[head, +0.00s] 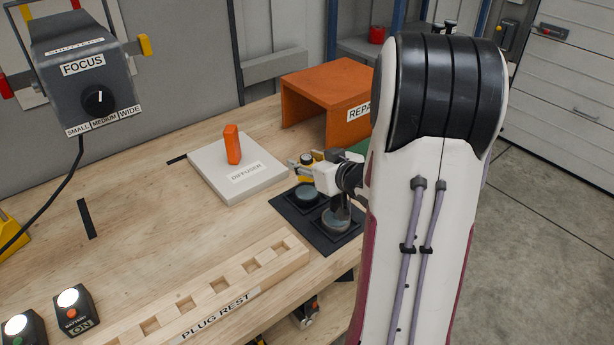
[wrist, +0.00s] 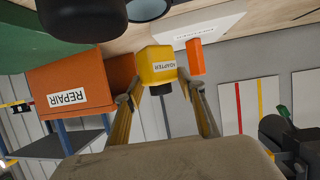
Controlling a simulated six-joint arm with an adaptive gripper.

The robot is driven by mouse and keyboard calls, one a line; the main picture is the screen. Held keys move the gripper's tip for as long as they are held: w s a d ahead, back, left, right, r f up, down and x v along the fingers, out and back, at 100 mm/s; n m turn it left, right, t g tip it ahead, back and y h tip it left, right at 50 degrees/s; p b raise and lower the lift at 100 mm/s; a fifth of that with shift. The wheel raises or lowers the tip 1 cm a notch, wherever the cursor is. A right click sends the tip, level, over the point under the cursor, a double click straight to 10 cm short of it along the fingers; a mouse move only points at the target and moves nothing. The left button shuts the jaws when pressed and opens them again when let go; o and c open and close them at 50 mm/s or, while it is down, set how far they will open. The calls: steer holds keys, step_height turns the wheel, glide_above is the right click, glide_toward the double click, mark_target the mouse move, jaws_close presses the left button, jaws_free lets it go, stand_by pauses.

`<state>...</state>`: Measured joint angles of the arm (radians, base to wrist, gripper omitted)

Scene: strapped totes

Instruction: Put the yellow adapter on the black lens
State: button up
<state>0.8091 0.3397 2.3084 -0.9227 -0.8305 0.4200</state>
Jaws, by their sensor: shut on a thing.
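My gripper (wrist: 163,88) is shut on the yellow adapter (wrist: 158,58), which carries an "ADAPTER" label and has a black end towards my palm. In the head view, my gripper (head: 300,171) is held above the far edge of a black tray (head: 283,208). Two round lenses sit in the tray: a teal-topped one (head: 306,192) and a darker one (head: 336,220) nearer the front. In the wrist view a black round shape (wrist: 82,18) and a teal-faced lens (wrist: 147,8) are cut off at the top edge. I cannot tell for certain which is the black lens.
An orange REPAIR shelf (head: 330,85) stands behind the tray. A white DIFFUSER plate (head: 210,172) with an upright orange block (head: 232,144) is to the left. A wooden PLUG REST rack (head: 200,300) lies in front. The tabletop at left centre is mostly clear.

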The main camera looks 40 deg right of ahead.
mark_target(332, 200)
steer(key=shift+f, duration=0.25)
steer(key=shift+f, duration=0.1)
steer(key=shift+f, duration=2)
steer(key=shift+f, duration=0.1)
steer(key=o, duration=1.2)
steer(key=shift+c, duration=0.2)
steer(key=shift+v, duration=6.1)
steer(key=shift+w, duration=0.15)
